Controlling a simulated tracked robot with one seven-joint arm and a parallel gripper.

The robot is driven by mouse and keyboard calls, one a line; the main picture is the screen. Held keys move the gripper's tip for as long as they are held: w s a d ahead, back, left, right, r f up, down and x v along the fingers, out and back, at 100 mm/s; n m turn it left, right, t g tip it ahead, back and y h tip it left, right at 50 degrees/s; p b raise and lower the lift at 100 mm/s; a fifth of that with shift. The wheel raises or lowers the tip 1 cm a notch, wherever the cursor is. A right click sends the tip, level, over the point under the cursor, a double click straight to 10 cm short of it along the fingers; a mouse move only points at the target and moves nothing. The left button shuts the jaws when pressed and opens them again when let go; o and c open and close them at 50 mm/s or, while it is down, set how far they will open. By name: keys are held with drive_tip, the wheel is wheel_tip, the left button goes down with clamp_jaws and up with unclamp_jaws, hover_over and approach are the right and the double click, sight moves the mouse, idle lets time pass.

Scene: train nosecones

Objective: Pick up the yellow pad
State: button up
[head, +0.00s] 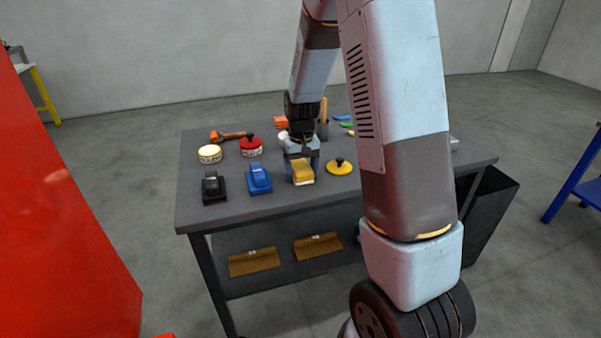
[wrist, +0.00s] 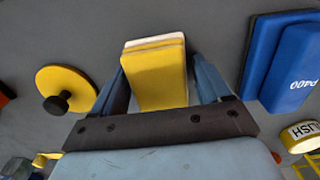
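The yellow pad (wrist: 158,78) is a block with a pale layer along its far end. In the head view, the yellow pad (head: 303,172) is at the front middle of the grey table, below my gripper (head: 302,158). In the wrist view, my gripper (wrist: 160,75) has one finger on each side of the pad. The left finger is very close to the pad's side, and a narrow gap shows at the right finger. The gripper looks open around the pad. The pad's underside is hidden.
A blue block (head: 259,178) and a black block (head: 213,187) are left of the pad. A yellow disc with a black knob (head: 341,166) is close on its right.

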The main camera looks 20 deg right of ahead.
drive_tip(key=c, duration=0.8)
drive_tip(key=shift+r, duration=0.3)
drive_tip(key=shift+c, duration=0.2)
wheel_tip(320, 180, up, 2)
drive_tip(key=shift+r, duration=0.1)
drive_tip(key=s+r, duration=1)
drive_tip(key=s, duration=0.4)
drive_tip(key=shift+r, duration=0.15)
drive_tip(key=o, duration=0.7)
drive_tip(key=shift+c, duration=0.2)
drive_tip(key=c, duration=0.4)
